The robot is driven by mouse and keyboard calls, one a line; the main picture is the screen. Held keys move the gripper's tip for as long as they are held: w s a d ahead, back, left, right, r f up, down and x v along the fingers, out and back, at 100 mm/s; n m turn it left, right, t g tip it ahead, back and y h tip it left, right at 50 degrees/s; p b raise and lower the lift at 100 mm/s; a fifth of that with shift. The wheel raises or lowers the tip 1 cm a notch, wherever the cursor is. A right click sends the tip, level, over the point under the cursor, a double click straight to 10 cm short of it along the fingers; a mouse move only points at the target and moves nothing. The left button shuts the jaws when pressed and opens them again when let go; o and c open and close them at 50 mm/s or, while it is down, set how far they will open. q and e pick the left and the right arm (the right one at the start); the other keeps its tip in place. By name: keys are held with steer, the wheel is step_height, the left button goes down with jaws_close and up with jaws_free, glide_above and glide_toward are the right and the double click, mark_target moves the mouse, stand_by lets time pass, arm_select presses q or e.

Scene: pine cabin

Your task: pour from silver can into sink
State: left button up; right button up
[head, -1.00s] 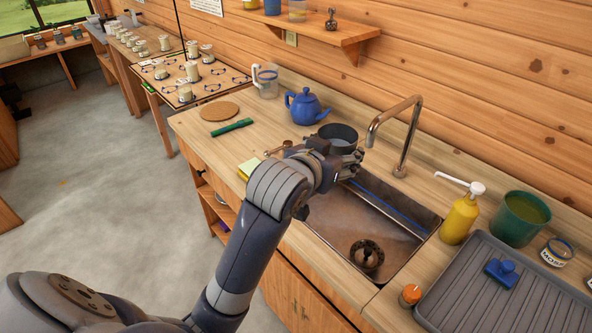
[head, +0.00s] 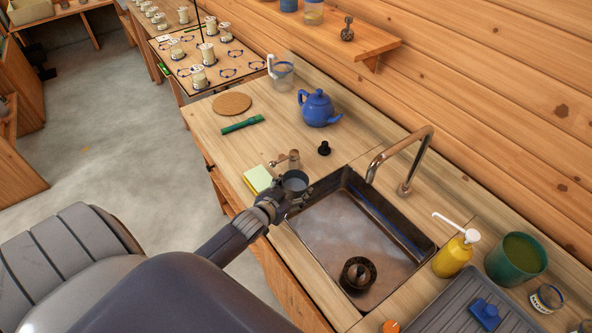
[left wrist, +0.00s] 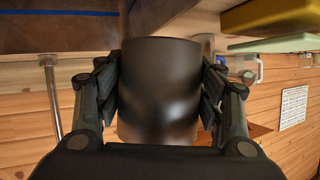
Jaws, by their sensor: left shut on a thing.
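The silver can (head: 295,181) looks grey and round, with its open mouth facing up in the head view. My left gripper (head: 291,197) is shut on it, at the left edge of the sink. In the left wrist view the can (left wrist: 160,90) fills the gap between the two fingers of my left gripper (left wrist: 160,100) and looks dark and shiny. I cannot tell whether anything is in the can or whether it touches the counter. The sink (head: 345,222) is a brown-grey metal basin with a dark drain piece (head: 358,273). My right gripper is not in view.
A faucet (head: 405,165) arches behind the sink. A yellow-green sponge (head: 258,179), a copper-coloured utensil (head: 290,159) and a black knob (head: 324,148) are close to the can. A blue teapot (head: 317,108) stands behind. A yellow soap bottle (head: 453,254) stands right of the sink.

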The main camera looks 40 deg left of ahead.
arm_select(q)
steer(key=shift+s+a+f, duration=0.1)
steer(key=shift+s+a, duration=0.1)
steer(key=shift+a, duration=0.15)
steer(key=shift+d, duration=0.1)
steer(key=shift+w+d+r+m+y, duration=0.1)
steer(key=shift+d+r+m+y, duration=0.15)
steer(key=shift+d+m+y, duration=0.25)
steer(key=shift+d+r+m+y, duration=0.2)
steer(key=shift+m+y, duration=0.2)
steer(key=shift+m, duration=0.3)
steer(key=shift+d+f+m+y+b, duration=0.1)
steer(key=shift+d+m+y+b, duration=0.25)
steer(key=shift+m+y+b, duration=0.2)
steer(key=shift+w+d+m+y+b, duration=0.15)
steer(key=shift+m+y+b, duration=0.4)
steer(key=shift+b, duration=0.55)
steer(key=shift+m, duration=0.3)
steer(key=shift+d+m+y+b, duration=0.1)
steer(key=shift+m+y+b, duration=0.3)
steer(key=shift+b, duration=0.6)
steer(key=shift+r, duration=0.2)
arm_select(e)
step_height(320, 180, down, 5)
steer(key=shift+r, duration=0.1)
